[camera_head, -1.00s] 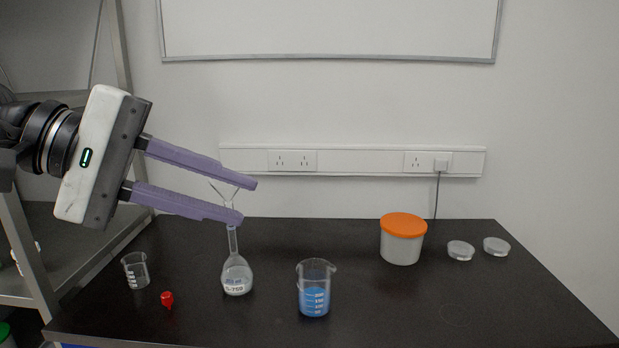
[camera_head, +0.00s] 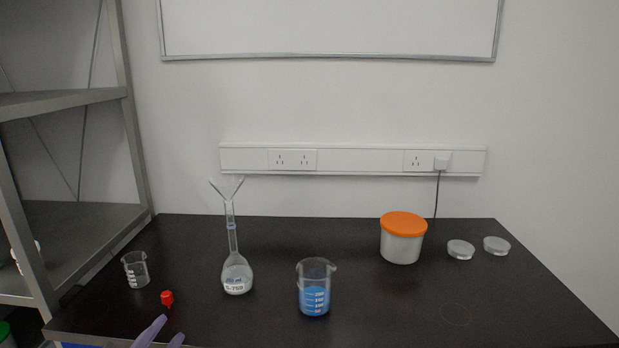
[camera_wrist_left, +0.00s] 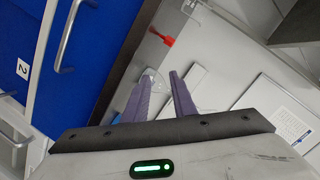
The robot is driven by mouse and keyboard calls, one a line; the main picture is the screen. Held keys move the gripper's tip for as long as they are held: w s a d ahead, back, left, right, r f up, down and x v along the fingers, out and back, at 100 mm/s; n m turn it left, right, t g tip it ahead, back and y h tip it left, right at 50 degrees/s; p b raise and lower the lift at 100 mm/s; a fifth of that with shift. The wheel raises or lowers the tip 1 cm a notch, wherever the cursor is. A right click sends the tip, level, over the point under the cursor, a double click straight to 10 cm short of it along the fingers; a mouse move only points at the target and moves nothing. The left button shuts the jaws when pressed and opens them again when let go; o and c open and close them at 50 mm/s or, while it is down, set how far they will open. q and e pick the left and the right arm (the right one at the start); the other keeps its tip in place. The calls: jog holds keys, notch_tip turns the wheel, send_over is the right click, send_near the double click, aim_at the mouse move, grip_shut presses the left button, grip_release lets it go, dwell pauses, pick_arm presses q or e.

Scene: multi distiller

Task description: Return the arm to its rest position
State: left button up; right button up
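My left gripper (camera_head: 160,334) shows only as two purple fingertips at the bottom edge of the head view, at the table's front left. In the left wrist view its two fingers (camera_wrist_left: 161,82) stand apart with nothing held between them. A volumetric flask (camera_head: 237,273) with a glass funnel (camera_head: 228,188) in its neck stands upright on the table, apart from the gripper. A beaker of blue liquid (camera_head: 315,298) stands to its right. A small empty beaker (camera_head: 136,270) and a red stopper (camera_head: 167,298) are at the left. My right gripper is not in view.
The black table (camera_head: 400,310) has clear room at its front right. An orange-lidded tub (camera_head: 402,240) and two clear dishes (camera_head: 461,250) stand at the back right. A metal shelf (camera_head: 75,215) is at the left. Blue drawers (camera_wrist_left: 85,60) show in the left wrist view.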

pick_arm(q)
jog(key=s+d+f+n+g+h, duration=0.1)
jog(key=s+f+n+g, duration=0.9)
jog(key=s+f, duration=1.2)
jog(key=w+d+f+m+t+h, duration=0.2)
jog(key=d+f, duration=0.4)
jog(key=f, duration=0.3)
jog(key=shift+f+t, duration=0.2)
jog(key=shift+t, duration=0.5)
